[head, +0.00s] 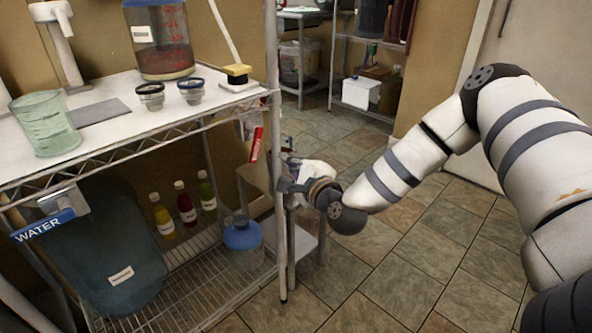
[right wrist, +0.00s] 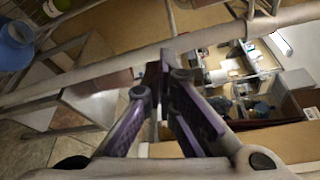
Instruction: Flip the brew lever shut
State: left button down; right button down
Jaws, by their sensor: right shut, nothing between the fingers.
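A narrow red piece with white lettering (head: 256,145) stands steeply tilted beside the rack's front right post. It may be the brew lever, but its lettering is too small to read. My right gripper (head: 286,172) is just right of that post, a little lower than the red piece and apart from it in the picture. Its fingers are partly hidden. In the right wrist view the fingertips (right wrist: 162,76) meet, with nothing held. The red piece is not clearly seen there. My left gripper is not in view.
A wire rack with a white top (head: 185,103) fills the left. Tiled floor (head: 400,250) is free at right.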

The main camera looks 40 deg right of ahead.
aim_at(254, 144)
jog(key=w+a, duration=0.1)
jog(key=w+a+r, duration=0.1)
jog(key=a, duration=0.1)
jog(key=shift+w+p, duration=0.3)
jog(key=shift+p, duration=0.05)
